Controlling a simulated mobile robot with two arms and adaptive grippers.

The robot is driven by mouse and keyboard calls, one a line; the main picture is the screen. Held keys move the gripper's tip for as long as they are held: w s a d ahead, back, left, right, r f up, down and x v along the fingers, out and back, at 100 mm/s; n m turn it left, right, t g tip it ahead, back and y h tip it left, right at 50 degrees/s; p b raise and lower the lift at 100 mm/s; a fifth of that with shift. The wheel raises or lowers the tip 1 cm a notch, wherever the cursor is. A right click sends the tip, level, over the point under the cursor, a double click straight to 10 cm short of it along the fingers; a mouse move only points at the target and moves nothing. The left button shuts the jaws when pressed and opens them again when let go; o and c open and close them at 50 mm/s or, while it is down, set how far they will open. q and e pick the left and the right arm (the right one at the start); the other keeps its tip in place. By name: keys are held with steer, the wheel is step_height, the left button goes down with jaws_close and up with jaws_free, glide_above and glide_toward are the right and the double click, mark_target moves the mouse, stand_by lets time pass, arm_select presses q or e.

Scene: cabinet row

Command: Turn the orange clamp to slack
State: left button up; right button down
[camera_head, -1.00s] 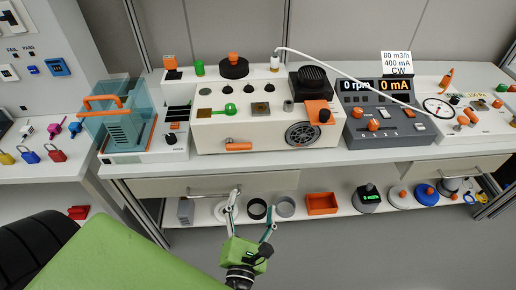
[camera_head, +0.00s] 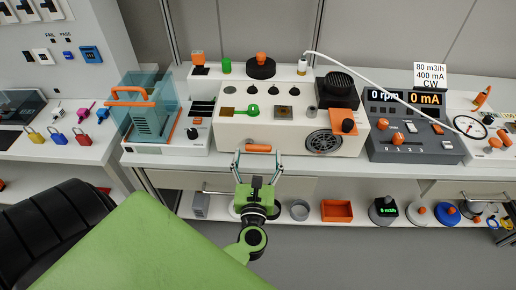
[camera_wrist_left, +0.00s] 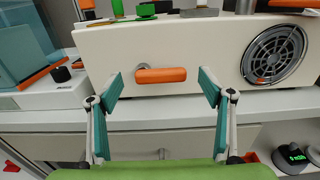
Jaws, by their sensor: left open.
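The orange clamp (camera_head: 259,148), a short horizontal bar, sits on the front face of the white machine box (camera_head: 225,128), with a small round grey mount at its left end. In the left wrist view the clamp (camera_wrist_left: 161,75) lies level, near the middle of the picture. My left gripper (camera_head: 259,162) is open in front of the box, with its fingertips to the left and right of the clamp. In the wrist view the green fingers (camera_wrist_left: 160,84) stand apart on both sides of the bar, with nothing between them touching it. My right gripper is not in view.
A round grille (camera_head: 323,142) is on the box's front to the right. A clear blue case (camera_head: 147,110) stands left, a grey control panel (camera_head: 415,150) right. Below the bench edge, a shelf holds an orange tray (camera_head: 337,210) and other items. A white cable arcs above the box.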

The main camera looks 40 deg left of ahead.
mark_target(258, 146)
arm_select(q)
steer(key=shift+x, duration=1.05)
steer(key=c, duration=1.6)
